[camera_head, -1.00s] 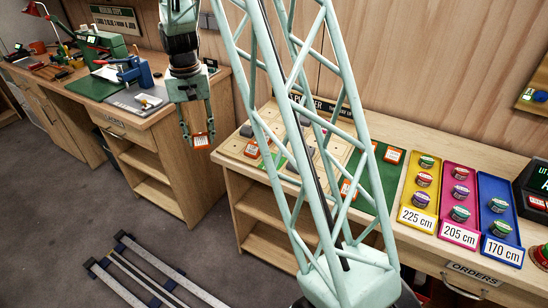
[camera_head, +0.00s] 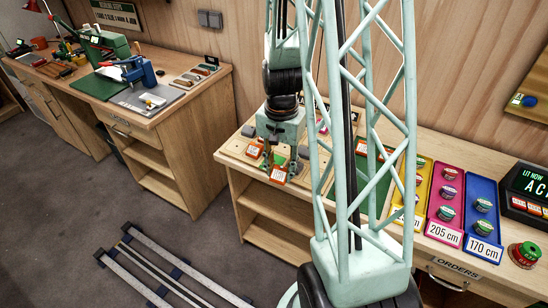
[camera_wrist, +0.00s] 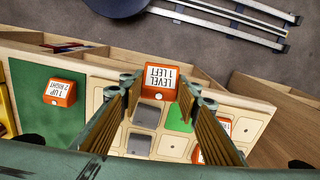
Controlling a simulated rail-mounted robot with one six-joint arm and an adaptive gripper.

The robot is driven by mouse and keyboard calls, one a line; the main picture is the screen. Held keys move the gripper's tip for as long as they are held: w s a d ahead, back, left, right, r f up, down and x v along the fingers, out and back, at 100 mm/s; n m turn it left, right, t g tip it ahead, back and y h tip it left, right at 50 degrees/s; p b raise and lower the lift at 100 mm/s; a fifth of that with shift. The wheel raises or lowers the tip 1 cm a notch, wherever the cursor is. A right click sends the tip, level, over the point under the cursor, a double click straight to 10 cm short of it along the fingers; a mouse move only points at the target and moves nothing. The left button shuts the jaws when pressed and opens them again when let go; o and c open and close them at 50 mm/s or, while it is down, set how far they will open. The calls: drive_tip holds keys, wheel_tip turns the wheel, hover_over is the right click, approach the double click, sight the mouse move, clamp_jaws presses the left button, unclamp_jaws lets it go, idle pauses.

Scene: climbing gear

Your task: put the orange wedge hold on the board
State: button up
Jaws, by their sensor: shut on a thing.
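My gripper (camera_wrist: 160,92) is shut on an orange wedge hold (camera_wrist: 162,80) with a white label reading "LEVEL 1 LEFT". The hold sits between the fingertips, and in the wrist view it shows above the near edge of the pale wooden board (camera_wrist: 138,111). The board has square cells, one with a green square (camera_wrist: 179,119) just beside the held hold. In the head view my gripper (camera_head: 277,160) is low over the board (camera_head: 232,150). I cannot tell whether the held hold touches the board.
Grey holds (camera_wrist: 139,143) and another orange hold (camera_wrist: 223,127), partly behind a finger, sit on the board. A green mat (camera_wrist: 32,100) left of it bears an orange hold (camera_wrist: 62,92) labelled "1 UP 2 RIGHT". Yellow, pink (camera_head: 446,196) and blue trays stand to the right.

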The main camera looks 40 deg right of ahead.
drive_tip(key=shift+m, duration=0.6)
drive_tip(key=s, duration=0.4)
drive_tip(key=shift+a+r+p, duration=0.15)
drive_tip(key=shift+r+p, duration=0.15)
drive_tip(key=shift+p, duration=0.05)
drive_tip(key=w+d, duration=0.2)
drive_tip(key=w, duration=0.2)
drive_tip(key=w+d+f, duration=0.1)
drive_tip(key=w+d, duration=0.1)
drive_tip(key=w, duration=0.3)
drive_tip(key=w+d, duration=0.3)
drive_tip(key=w, duration=0.1)
drive_tip(key=shift+w+f, duration=0.15)
drive_tip(key=shift+f, duration=0.05)
drive_tip(key=shift+w+d+f, duration=0.1)
drive_tip(key=shift+w+d, duration=0.15)
drive_tip(key=shift+w, duration=0.15)
drive_tip(key=shift+f, duration=1.7)
drive_tip(key=shift+f+b, duration=0.2)
drive_tip(key=shift+b, duration=0.15)
